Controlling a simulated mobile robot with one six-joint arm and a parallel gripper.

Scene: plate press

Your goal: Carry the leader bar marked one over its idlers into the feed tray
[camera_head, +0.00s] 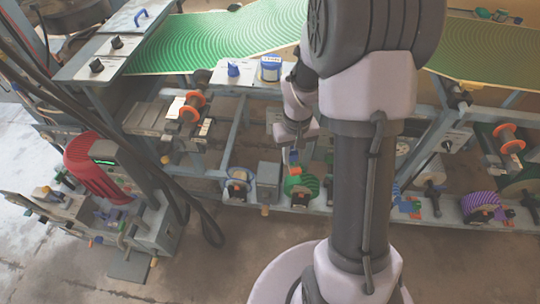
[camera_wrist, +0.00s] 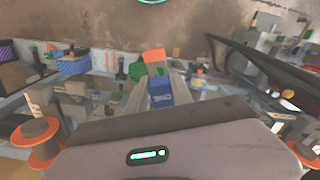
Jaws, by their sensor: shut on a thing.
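My gripper (camera_head: 294,153) hangs over the lower rail of the press in the head view, just above a green roll (camera_head: 301,184). It is shut on a small bar with a blue part and an orange-red part, which I take to be the leader bar (camera_head: 294,158). In the wrist view, the bar's blue block (camera_wrist: 161,91) shows between the fingers, with an orange end (camera_wrist: 154,56) beyond it. I cannot read a mark on it. Orange-flanged rollers (camera_head: 192,106), (camera_head: 508,138) sit on the upper frame; I cannot tell which are its idlers. I cannot make out the feed tray.
Green patterned sheets (camera_head: 215,42) lie on top at the back. A red machine (camera_head: 90,160) stands at the left, with dark cables (camera_head: 165,185) beside it. A purple striped roll (camera_head: 480,206) is on the rail at right. The front floor (camera_head: 220,270) is clear.

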